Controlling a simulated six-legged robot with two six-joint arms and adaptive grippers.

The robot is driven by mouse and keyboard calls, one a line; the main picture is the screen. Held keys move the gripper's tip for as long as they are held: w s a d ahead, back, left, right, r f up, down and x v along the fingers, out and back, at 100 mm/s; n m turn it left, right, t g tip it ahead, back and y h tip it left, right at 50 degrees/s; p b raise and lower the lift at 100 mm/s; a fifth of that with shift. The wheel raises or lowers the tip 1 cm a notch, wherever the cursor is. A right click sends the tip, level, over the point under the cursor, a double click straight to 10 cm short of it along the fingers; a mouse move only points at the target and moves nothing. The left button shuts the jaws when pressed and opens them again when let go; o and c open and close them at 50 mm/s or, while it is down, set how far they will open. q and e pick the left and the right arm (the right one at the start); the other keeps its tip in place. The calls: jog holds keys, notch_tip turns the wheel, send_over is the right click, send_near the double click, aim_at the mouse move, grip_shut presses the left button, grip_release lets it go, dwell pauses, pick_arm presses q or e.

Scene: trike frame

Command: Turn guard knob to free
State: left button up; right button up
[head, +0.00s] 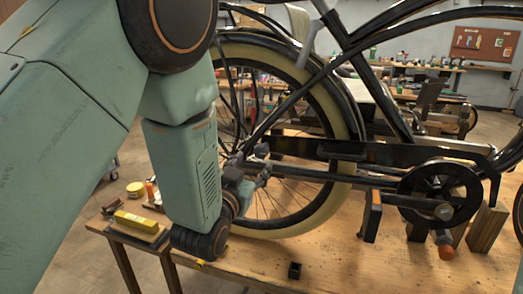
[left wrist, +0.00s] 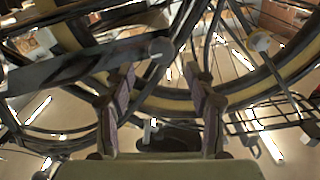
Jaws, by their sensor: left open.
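The black chain guard (head: 380,152) runs along the trike frame from the rear wheel hub towards the chainring. In the left wrist view a dark bar ends in a round grey knob (left wrist: 160,48), which looks like the guard knob; I cannot read its setting. My left gripper (head: 263,168) is beside the rear wheel hub, low on the wheel. In the left wrist view its two fingers (left wrist: 161,78) are spread and empty, with the knob just beyond and between the tips, apparently apart from them. The right gripper is not in view.
The large cream-tyred wheel (head: 290,230) stands just behind my left gripper. The chainring (head: 438,195) and wooden blocks (head: 487,227) are at the right on the wooden bench (head: 340,265). A yellow box (head: 136,221) lies at the left. The bench front is mostly clear.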

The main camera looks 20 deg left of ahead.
aim_at(260, 153)
pick_arm(q)
jog(key=w+p, duration=0.1)
jog(key=w, duration=0.6)
jog(key=shift+f, duration=0.2)
jog(key=shift+w+r, duration=0.1)
jog(key=shift+r, duration=0.15)
jog(key=shift+w+a+f, duration=0.15)
jog(key=shift+w, duration=0.05)
jog(key=shift+w+f, duration=0.1)
jog(key=shift+w, duration=0.1)
jog(key=shift+c, duration=1)
jog(key=shift+s+r, duration=0.2)
jog(key=shift+s, duration=0.1)
jog(key=c, duration=0.5)
grip_shut()
